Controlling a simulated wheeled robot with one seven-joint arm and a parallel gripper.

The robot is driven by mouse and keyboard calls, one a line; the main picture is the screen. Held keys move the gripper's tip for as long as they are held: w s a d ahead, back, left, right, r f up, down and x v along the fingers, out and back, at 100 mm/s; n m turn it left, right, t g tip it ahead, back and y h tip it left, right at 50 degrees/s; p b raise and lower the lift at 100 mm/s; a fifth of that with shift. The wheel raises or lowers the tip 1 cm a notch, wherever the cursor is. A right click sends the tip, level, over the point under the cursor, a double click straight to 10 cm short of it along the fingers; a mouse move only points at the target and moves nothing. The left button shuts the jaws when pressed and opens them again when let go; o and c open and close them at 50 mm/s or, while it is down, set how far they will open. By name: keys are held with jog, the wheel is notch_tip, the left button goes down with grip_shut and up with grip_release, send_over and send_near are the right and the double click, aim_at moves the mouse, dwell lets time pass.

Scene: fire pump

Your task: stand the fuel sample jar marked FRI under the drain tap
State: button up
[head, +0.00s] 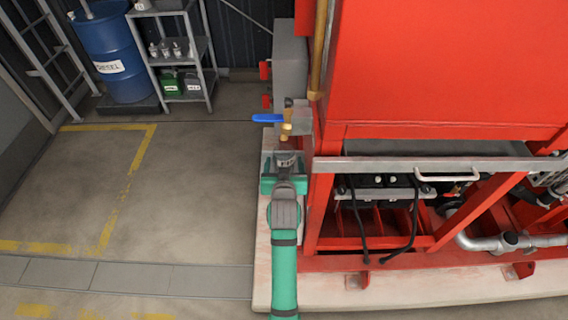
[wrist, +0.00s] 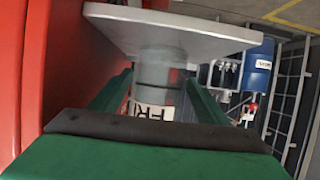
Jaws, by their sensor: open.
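The jar (wrist: 165,72) is a clear grey cylinder with a white label that reads FRI, upside down in the wrist view. It stands upright with its base against a pale grey plate (wrist: 200,35). My gripper (wrist: 155,90) is open, with a green finger on each side of the jar. I cannot tell whether either finger touches it. In the head view my gripper (head: 284,178) is just below the brass drain tap (head: 287,125) with its blue lever (head: 268,118). The jar is mostly hidden there by my gripper. I cannot tell whether it is exactly under the spout.
The red pump frame (head: 320,215) rises close on the right of my gripper. A grey tray edge with a handle (head: 445,175) crosses it. A blue diesel drum (head: 112,55) and a shelf rack (head: 180,45) stand at the back left. The floor to the left is clear.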

jog(key=v, duration=1.2)
jog(key=s+f, duration=0.5)
jog(key=s, duration=0.4)
jog(key=s+f, duration=0.5)
jog(key=s, duration=0.4)
jog(key=s+r+t, duration=0.1)
jog(key=s+r, duration=0.2)
jog(key=s, duration=1.5)
jog(key=shift+s+t, duration=0.3)
jog(key=shift+t, duration=0.1)
jog(key=shift+r, duration=0.1)
